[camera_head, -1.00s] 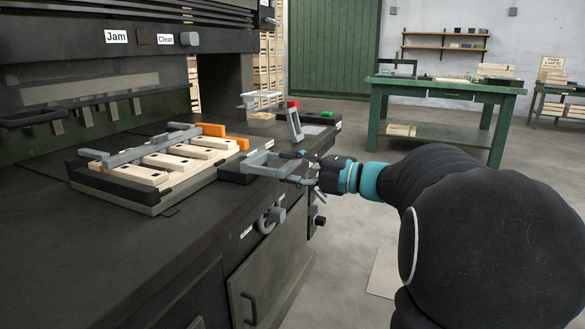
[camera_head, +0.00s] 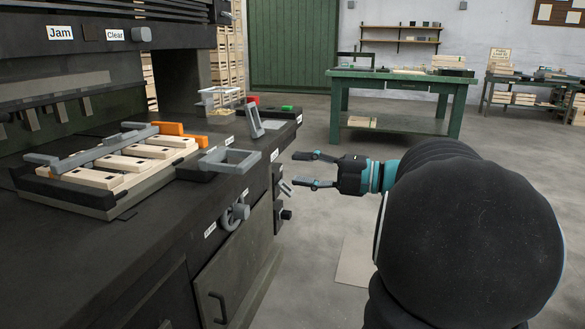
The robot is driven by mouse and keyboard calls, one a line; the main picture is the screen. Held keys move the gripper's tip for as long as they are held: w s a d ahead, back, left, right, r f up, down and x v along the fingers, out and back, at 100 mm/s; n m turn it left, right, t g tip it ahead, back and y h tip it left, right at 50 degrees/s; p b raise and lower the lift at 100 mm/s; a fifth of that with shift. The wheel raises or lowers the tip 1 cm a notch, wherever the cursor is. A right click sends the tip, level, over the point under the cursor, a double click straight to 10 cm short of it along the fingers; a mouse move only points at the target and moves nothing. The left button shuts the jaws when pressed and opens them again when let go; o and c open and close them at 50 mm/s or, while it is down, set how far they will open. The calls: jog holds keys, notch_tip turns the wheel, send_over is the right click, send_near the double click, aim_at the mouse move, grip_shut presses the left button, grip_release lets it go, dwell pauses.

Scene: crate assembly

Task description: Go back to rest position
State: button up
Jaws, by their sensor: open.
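My gripper (camera_head: 305,170) is open and empty. It points left and hangs in the air just off the right edge of the dark machine bench (camera_head: 165,235). The grey handle frame (camera_head: 232,160) on the bench is to its left, with a visible gap between them. My black-sleeved arm reaches in from the lower right. The wooden slats (camera_head: 125,163) lie in a grey and black fixture (camera_head: 75,203) on the bench, with a grey bar and an orange piece (camera_head: 180,133) at its back.
A grey tilted stand (camera_head: 254,121) and red and green buttons (camera_head: 287,108) are on the bench's far right. A grey wheel knob (camera_head: 235,214) sticks out of its front. A green table (camera_head: 400,85) stands at the back. Floor between them is clear.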

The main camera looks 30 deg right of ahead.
jog(key=shift+d, duration=0.1)
dwell(0.5)
jog(key=w+d+f+m+t+h, duration=0.35)
jog(key=w+d+m+h, duration=0.25)
jog(key=d+m+h, duration=0.3)
jog(key=s+d+f+m+g+h, duration=0.3)
jog(key=s+d+m+h, duration=0.1)
jog(key=d+m+h, duration=0.75)
jog(key=s+a+f+m+g+y+p, duration=0.2)
jog(key=s+a+f+m+g, duration=0.3)
jog(key=s+a, duration=0.45)
jog(key=s+a+f+m+g+y+p, duration=0.2)
jog(key=s+a+f+m+g, duration=0.4)
jog(key=a, duration=0.6)
jog(key=s+a+r+n+t+y+p, duration=0.1)
jog(key=s+a+r+n+y, duration=0.1)
jog(key=a, duration=0.5)
jog(key=s+a+r+n+t+y+p, duration=0.1)
jog(key=s+a+r+n+t, duration=0.1)
jog(key=a, duration=0.6)
notch_tip(320, 180, up, 2)
jog(key=shift+s+a+r+y+p, duration=0.1)
jog(key=shift+s+a+y+p, duration=0.2)
jog(key=shift+s, duration=0.6)
